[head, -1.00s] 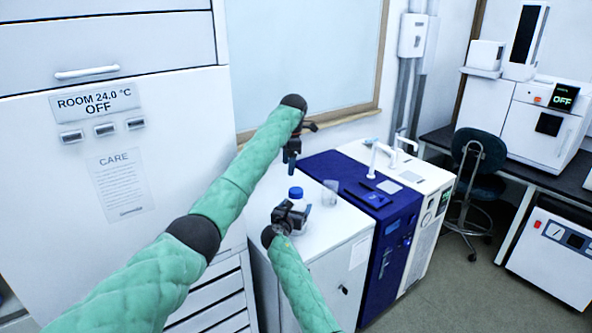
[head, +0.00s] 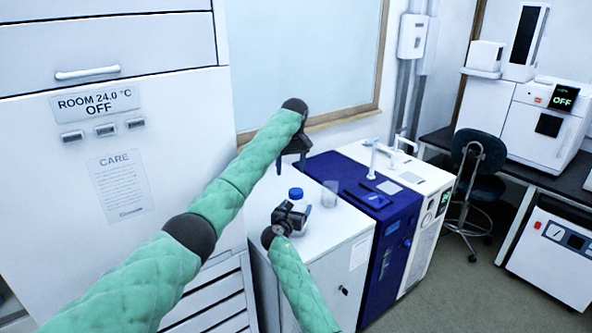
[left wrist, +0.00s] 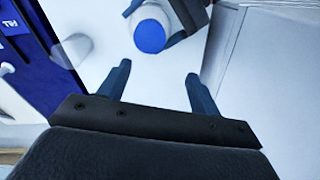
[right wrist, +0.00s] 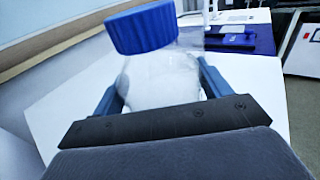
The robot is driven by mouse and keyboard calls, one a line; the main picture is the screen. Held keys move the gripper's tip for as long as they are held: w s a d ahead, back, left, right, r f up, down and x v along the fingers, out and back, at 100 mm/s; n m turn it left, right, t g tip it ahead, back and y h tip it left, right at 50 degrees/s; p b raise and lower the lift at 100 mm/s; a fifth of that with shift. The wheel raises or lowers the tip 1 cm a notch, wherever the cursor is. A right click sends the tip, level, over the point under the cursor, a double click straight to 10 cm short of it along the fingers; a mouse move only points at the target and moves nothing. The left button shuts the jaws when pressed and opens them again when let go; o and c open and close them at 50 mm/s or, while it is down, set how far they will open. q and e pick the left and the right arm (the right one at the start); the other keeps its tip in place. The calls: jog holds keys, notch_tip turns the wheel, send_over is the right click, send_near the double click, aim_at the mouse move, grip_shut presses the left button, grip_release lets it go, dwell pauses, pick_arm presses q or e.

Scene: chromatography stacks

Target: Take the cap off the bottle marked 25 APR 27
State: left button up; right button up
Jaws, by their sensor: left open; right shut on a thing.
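A clear bottle (right wrist: 160,78) with a blue screw cap (right wrist: 142,28) stands on the white cabinet top (head: 320,240). The cap also shows in the head view (head: 296,193) and from above in the left wrist view (left wrist: 150,36). No date marking on the bottle is readable. My right gripper (right wrist: 155,85) is shut on the bottle body, below the cap. Its fingers lie on both sides of the bottle. My left gripper (left wrist: 158,75) is open and empty, above the bottle and to one side of the cap. In the head view it (head: 292,168) hangs over the cabinet's back part.
A clear beaker (head: 330,194) stands on the cabinet top close to the bottle's right. A blue and white instrument (head: 390,235) adjoins the cabinet on the right. A tall white cabinet (head: 110,150) fills the left side. A window (head: 305,65) is behind.

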aim_at(296, 190)
pick_arm(q)
jog(key=m, duration=0.4)
jog(key=shift+s+d+f, duration=0.1)
jog(key=shift+d+f, duration=0.05)
jog(key=m, duration=0.4)
jog(key=shift+d+f+m, duration=0.15)
jog(key=shift+m, duration=0.15)
jog(key=m, duration=0.4)
jog(key=shift+s+d, duration=0.1)
jog(key=shift+d, duration=0.1)
jog(key=m, duration=0.5)
jog(key=shift+d+f+m, duration=0.1)
jog(key=shift+d+m, duration=0.05)
jog(key=shift+m, duration=0.25)
jog(key=m, duration=0.4)
jog(key=shift+d+h, duration=0.15)
jog(key=shift+h, duration=0.15)
jog(key=m, duration=0.5)
jog(key=shift+d+m, duration=0.1)
jog(key=shift+m, duration=0.2)
jog(key=m, duration=0.9)
jog(key=shift+f, duration=4)
